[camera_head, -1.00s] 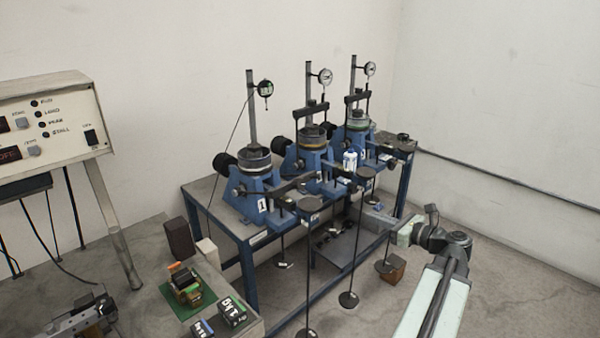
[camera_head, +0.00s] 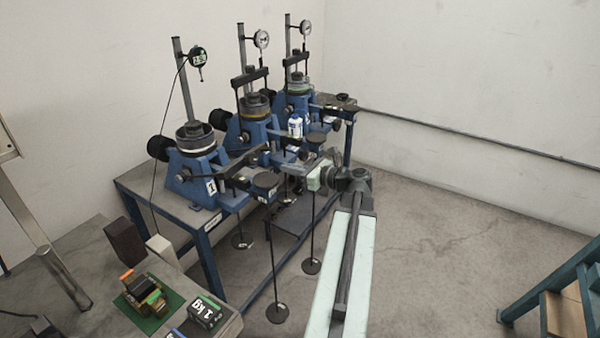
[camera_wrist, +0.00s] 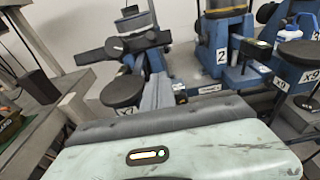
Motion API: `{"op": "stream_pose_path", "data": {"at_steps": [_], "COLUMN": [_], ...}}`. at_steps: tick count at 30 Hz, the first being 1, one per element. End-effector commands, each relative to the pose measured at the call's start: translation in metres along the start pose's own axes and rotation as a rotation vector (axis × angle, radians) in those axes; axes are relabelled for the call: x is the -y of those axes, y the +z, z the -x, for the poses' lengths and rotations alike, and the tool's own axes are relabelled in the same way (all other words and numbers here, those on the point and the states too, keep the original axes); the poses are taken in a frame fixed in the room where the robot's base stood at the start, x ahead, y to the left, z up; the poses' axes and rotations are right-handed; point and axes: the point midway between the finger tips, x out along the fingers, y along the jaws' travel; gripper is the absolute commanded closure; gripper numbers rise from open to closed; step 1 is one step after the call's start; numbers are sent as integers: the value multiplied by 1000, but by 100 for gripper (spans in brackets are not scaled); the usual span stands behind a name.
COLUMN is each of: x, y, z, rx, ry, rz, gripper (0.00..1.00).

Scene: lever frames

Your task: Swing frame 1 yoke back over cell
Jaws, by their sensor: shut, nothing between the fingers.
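Frame 1 (camera_head: 196,172) is the nearest blue lever frame, labelled 1, with its round cell (camera_head: 195,135) on top. No crossbar stands over that cell, unlike on the two frames behind. A dark bar (camera_head: 246,160), which looks like its yoke, reaches out at the front right of the cell, close to a round black pan (camera_head: 265,180). The bar (camera_wrist: 122,46) and pan (camera_wrist: 122,91) also show in the wrist view. My gripper (camera_head: 317,180) is shut and empty, right of the pan and apart from it in the picture. Its fingertips are hard to make out.
Frame 2 (camera_head: 252,130) and frame 3 (camera_head: 297,100) stand behind, with yokes upright over their cells. A white-and-blue bottle (camera_head: 295,126) stands among them. Hanging rods with discs (camera_head: 277,313) are in front of the bench.

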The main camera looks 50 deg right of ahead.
Motion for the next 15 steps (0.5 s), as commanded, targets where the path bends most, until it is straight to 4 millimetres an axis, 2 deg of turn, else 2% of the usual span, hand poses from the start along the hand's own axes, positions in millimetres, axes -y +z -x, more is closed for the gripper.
{"op": "stream_pose_path", "data": {"at_steps": [1, 4, 5, 7, 11, 15], "x": [1, 1, 1, 1, 1, 2], "y": [-2, -1, 16, 28, 38, 40], "z": [-12, -32, -29, -31, -34, -35], "rx": [0, 0, 0, 0, 0, 0], "ry": [3, 2, 0, -1, -2, -3], "rz": [1, 0, 0, 0, -1, -1], "gripper": [100, 100, 100, 100, 100, 100]}}
